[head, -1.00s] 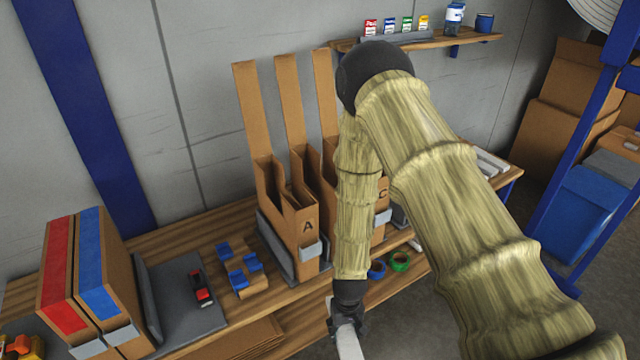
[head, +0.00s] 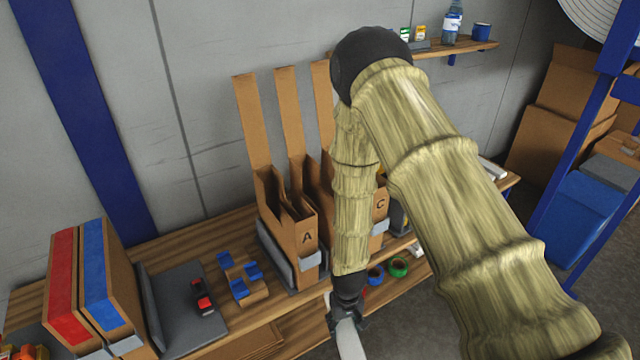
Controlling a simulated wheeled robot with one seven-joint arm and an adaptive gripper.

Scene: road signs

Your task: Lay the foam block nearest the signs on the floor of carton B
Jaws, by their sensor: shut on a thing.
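My gripper (head: 348,318) hangs at the bottom centre, in front of the bench. It is shut on a pale, whitish foam block (head: 350,342), whose lower end is cut off by the frame edge. Carton A (head: 306,240) stands upright on the bench, left of my forearm. Carton C (head: 380,206) shows in part to the right of the forearm. Carton B stands between them; its tall raised back flap (head: 288,125) shows, but its front and floor are hidden behind my arm and carton A. The gripper is lower than and in front of the cartons. I cannot make out the signs.
Two closed cartons with red (head: 62,285) and blue (head: 98,270) tape stand at the left. A red-and-black tool (head: 203,297) lies on a grey mat, near a blue-clipped holder (head: 240,280). Tape rolls (head: 398,267) sit on the lower shelf. A wall shelf (head: 470,46) hangs behind my elbow.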

